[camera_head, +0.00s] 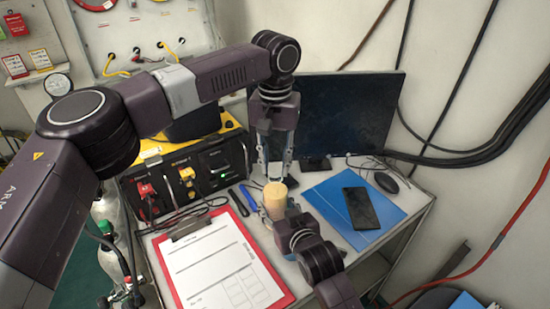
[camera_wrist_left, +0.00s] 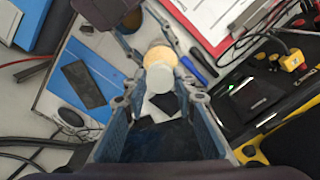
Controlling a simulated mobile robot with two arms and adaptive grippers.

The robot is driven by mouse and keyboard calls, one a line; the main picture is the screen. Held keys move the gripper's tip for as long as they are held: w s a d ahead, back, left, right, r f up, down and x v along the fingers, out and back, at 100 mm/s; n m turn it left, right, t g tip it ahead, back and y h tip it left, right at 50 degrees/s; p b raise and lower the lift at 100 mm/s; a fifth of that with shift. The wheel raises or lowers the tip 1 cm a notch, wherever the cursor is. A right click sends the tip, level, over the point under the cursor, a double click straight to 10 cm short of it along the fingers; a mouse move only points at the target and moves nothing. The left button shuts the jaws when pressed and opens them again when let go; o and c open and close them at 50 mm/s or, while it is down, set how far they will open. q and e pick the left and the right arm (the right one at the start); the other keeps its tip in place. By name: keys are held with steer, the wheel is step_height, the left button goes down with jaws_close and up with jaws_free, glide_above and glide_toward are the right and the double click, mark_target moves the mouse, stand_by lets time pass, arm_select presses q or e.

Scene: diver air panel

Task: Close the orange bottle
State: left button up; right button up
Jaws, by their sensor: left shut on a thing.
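The orange bottle (camera_head: 275,201) looks pale orange and stands upright near the middle of the desk. In the left wrist view it shows (camera_wrist_left: 160,54) beyond a round white cap (camera_wrist_left: 160,79). My left gripper (camera_head: 274,178) points down right above the bottle. Its fingers are shut on the white cap (camera_wrist_left: 160,79), which lines up roughly with the bottle top. I cannot tell whether cap and bottle touch. My right gripper (camera_head: 286,218) reaches from the front to the bottle's lower part. Its fingertips are mostly hidden, so its grip is unclear.
A red clipboard (camera_head: 160,262) with a form lies left of the bottle. A blue folder (camera_head: 325,200) with a black phone (camera_head: 360,208) lies right. A blue marker (camera_head: 239,203) lies close by. A black and yellow panel box (camera_head: 165,210) and a monitor (camera_head: 350,115) stand behind.

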arm_select(q)
steer(key=shift+f, duration=0.6)
stand_by(0.6)
